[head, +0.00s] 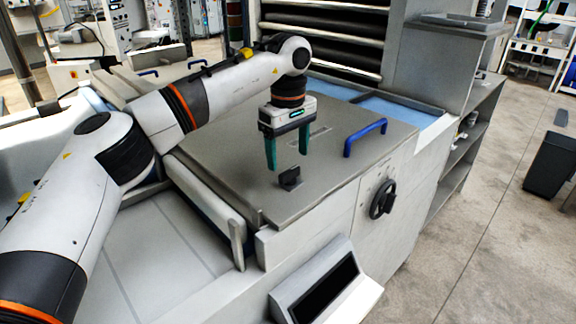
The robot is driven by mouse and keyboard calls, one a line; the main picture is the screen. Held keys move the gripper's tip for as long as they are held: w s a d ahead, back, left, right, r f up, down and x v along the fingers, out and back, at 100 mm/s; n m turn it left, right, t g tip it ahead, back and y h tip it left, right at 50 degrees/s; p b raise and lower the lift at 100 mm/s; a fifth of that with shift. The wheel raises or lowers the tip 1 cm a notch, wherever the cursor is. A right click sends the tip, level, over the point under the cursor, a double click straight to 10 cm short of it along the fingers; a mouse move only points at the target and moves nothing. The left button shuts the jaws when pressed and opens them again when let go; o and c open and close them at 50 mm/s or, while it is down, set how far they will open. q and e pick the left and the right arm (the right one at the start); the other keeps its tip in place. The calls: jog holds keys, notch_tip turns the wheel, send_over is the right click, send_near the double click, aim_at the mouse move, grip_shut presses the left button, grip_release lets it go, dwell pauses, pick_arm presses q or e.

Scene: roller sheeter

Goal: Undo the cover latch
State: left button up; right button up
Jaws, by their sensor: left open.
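The grey cover (340,150) lies flat and closed on top of the roller sheeter. A small black cover latch (289,179) sits near the cover's front edge. A blue handle (365,137) stands on the cover to the right of the latch. My left gripper (288,163) reaches in from the left and points down over the latch. Its two green fingers are apart, with nothing seen between them. The fingertips are just above and behind the latch; I cannot tell whether they touch it. My right gripper is not in view.
A black handwheel (382,199) is on the machine's front face. A tilted panel with a dark screen (326,290) juts out below. Rollers (340,40) rise behind the cover. A dark bin (552,165) stands on open floor at the right.

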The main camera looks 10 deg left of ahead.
pick_arm(q)
notch_tip(320, 180, up, 8)
jog(key=b, duration=0.1)
jog(key=shift+r, duration=0.25)
